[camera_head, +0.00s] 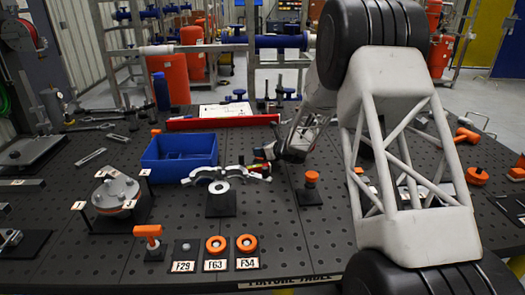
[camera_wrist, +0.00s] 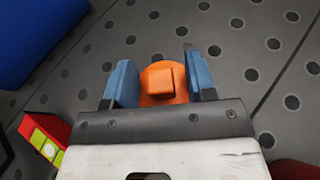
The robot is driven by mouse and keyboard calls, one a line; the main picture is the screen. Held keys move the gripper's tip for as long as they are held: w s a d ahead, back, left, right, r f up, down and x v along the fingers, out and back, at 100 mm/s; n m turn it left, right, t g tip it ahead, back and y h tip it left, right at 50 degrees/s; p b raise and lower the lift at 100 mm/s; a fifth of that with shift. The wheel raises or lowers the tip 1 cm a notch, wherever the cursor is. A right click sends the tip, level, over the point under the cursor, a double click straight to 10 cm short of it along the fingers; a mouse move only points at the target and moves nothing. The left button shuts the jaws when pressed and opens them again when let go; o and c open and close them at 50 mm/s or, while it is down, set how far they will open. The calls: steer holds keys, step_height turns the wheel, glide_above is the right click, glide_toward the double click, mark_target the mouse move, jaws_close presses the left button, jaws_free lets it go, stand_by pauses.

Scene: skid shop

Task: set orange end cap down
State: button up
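The orange end cap (camera_wrist: 160,85) sits between the two blue fingers of my gripper (camera_wrist: 162,78) in the wrist view, with both fingers against its sides. A block-like raised part on it faces the wrist camera. The dark perforated table top (camera_wrist: 150,30) lies beyond it; I cannot tell the height of the cap above it. In the head view my gripper (camera_head: 275,154) is over the middle of the table, right of the blue bin, and the held cap cannot be made out there.
A blue bin (camera_head: 180,143) and a silver clamp-like part (camera_head: 226,174) are left of my gripper. An orange-topped piece (camera_head: 311,178) stands to the right. Two orange rings (camera_head: 215,244) (camera_head: 246,243) lie on labelled plates in front. A red block (camera_wrist: 45,140) is close by in the wrist view.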

steer(key=shift+r, duration=0.2)
steer(key=shift+v, duration=6)
steer(key=s+a+r+n+g+h, duration=0.15)
steer(key=s+r+n, duration=0.3)
steer(key=s, duration=0.45)
steer(key=s+a+r+n+g, duration=0.2)
steer(key=s+r+n, duration=0.25)
steer(key=s, duration=0.45)
steer(key=s+a+r+n+g, duration=0.2)
steer(key=s+r+n, duration=0.25)
steer(key=s, duration=0.35)
steer(key=s+d+n+h, duration=0.2)
steer(key=s+n, duration=0.2)
steer(key=s, duration=0.6)
steer(key=s+d+r+n+g+h, duration=0.1)
steer(key=s+d+n+h, duration=0.2)
steer(key=s, duration=0.7)
steer(key=s+d+n+h, duration=0.3)
steer(key=s+n, duration=0.3)
steer(key=s, duration=0.4)
steer(key=shift+s+r, duration=0.25)
steer(key=shift+s, duration=0.05)
